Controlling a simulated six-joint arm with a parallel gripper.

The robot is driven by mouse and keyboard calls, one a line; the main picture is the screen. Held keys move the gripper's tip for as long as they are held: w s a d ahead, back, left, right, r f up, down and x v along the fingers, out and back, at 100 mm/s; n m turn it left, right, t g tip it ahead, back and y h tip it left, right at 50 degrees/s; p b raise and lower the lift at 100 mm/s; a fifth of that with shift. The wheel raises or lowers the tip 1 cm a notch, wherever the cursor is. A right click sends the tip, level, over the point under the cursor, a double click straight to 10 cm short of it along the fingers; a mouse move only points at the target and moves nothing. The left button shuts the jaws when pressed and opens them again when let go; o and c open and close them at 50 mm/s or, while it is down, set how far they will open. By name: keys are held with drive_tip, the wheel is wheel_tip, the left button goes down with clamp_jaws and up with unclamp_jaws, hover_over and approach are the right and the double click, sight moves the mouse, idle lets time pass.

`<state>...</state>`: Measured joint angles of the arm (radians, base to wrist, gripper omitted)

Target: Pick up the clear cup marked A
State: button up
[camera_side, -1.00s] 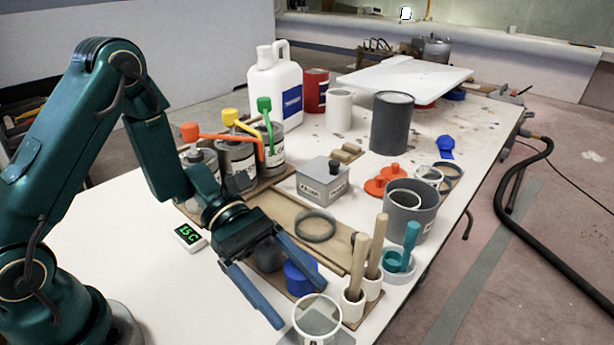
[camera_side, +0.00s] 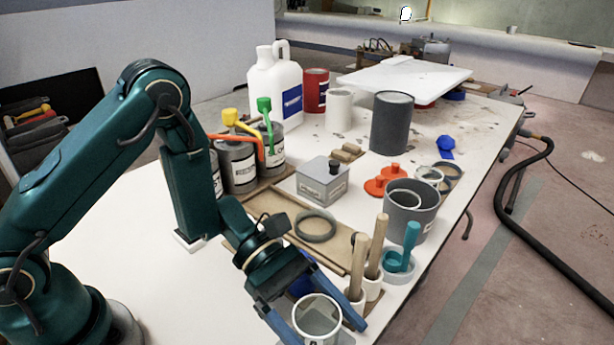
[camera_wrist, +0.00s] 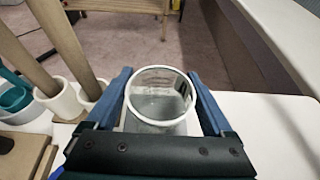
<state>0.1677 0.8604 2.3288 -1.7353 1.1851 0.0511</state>
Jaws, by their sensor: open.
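The clear cup (camera_side: 318,318) stands upright at the near end of the table, with a white rim and a greyish see-through wall. In the wrist view the cup (camera_wrist: 160,98) sits between the two blue fingers, with dark marking on its right inner side; I cannot read a letter. My gripper (camera_side: 328,333) is open, with one finger on each side of the cup. In the wrist view my gripper (camera_wrist: 160,92) shows small gaps or near contact at the cup's sides; I cannot tell if either finger touches.
Wooden-handled tools in white holders (camera_side: 372,285) stand close to the right finger. A blue container (camera_side: 300,285) is partly hidden behind my gripper. A teal scoop in a pale cup (camera_side: 398,264) and a grey pot (camera_side: 411,212) stand further right. The table's front left is bare.

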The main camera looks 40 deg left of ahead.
drive_tip(key=c, duration=1.1)
drive_tip(key=shift+r, duration=0.2)
